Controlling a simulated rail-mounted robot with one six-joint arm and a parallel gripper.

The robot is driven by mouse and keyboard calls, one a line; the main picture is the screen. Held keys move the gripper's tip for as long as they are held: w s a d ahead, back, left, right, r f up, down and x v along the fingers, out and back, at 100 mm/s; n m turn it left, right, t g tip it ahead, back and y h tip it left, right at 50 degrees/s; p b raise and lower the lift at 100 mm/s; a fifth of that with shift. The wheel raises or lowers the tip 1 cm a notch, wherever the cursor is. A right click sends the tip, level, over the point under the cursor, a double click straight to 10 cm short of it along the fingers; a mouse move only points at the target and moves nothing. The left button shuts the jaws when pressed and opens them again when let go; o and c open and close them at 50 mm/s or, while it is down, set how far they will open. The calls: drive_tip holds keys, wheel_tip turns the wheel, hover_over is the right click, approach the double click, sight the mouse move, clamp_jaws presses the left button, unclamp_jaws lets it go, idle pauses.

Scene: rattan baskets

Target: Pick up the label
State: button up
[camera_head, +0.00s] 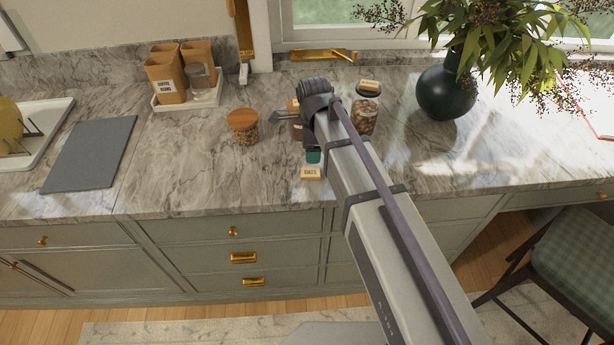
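A small tan label (311,172) with dark lettering too small to read shows near the counter's front edge, just in front of a small teal item (313,157). A second small tan label (370,85) shows at the top of a glass jar (365,110) of nuts or similar pieces. My gripper (281,117) is at the end of my arm, behind and left of the front label and apart from it. It points left, toward a glass jar with a wooden lid (243,121). My arm hides much of the gripper, and its opening is unclear.
A white tray (188,101) with wooden containers stands at the back left. A grey board (90,154) lies near the sink. A dark vase (446,87) with branches stands right of my arm. The marble counter (190,165) is clear at front left.

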sight(312, 172)
wheel_tip(312, 172, down, 10)
drive_tip(key=b, duration=0.8)
drive_tip(key=shift+b, duration=0.35)
drive_tip(key=shift+r, duration=0.2)
drive_tip(key=c, duration=1)
wheel_tip(312, 172, up, 10)
drive_tip(key=p, duration=1)
drive_tip(key=shift+r+p, duration=0.2)
drive_tip(key=shift+p, duration=0.2)
